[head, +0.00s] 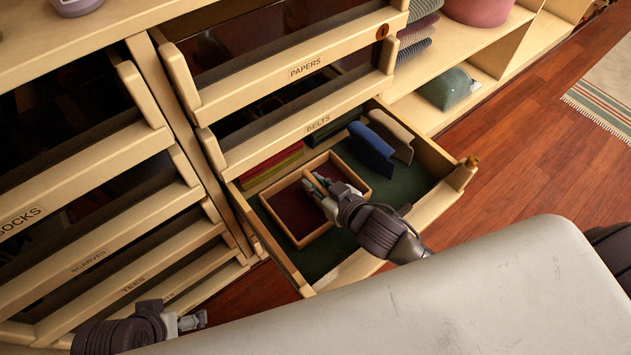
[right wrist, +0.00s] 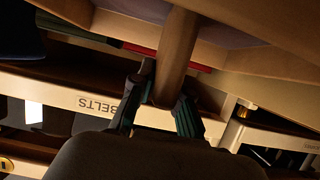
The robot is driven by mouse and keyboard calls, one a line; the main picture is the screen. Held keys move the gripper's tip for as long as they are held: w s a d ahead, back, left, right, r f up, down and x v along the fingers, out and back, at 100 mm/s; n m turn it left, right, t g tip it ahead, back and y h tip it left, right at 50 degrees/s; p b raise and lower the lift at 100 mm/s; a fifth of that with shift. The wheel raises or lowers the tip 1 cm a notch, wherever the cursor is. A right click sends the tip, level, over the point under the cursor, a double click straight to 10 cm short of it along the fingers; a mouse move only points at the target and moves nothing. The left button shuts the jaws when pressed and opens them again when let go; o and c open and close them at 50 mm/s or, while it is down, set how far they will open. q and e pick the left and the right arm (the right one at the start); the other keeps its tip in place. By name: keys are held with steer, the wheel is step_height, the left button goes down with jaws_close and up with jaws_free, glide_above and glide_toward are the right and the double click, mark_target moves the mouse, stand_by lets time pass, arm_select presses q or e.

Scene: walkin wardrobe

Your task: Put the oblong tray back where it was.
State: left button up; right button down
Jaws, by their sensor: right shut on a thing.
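The oblong tray (head: 283,226) has a light wood rim and a dark red floor. It lies inside an open drawer (head: 428,208) with a dark green lining. My right gripper (head: 317,183) reaches over the tray and is shut on a wooden bar, which looks like part of the tray. In the right wrist view this bar (right wrist: 175,55) stands between the two fingers of the gripper (right wrist: 160,100). Whether the tray touches the drawer floor I cannot tell. My left gripper (head: 192,321) is low at the left, away from the drawer; its finger opening is unclear.
Red and yellow flat items (head: 270,168) lie at the drawer's back left. A blue item (head: 371,150) and a brown one (head: 392,135) stand at its back right. The BELTS drawer front (head: 300,130) is just above. A pale surface (head: 450,290) fills the lower right.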

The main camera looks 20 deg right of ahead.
steer(key=shift+f, duration=0.2)
steer(key=c, duration=1.1)
jaws_free()
steer(key=shift+o, duration=0.2)
step_height(320, 180, up, 10)
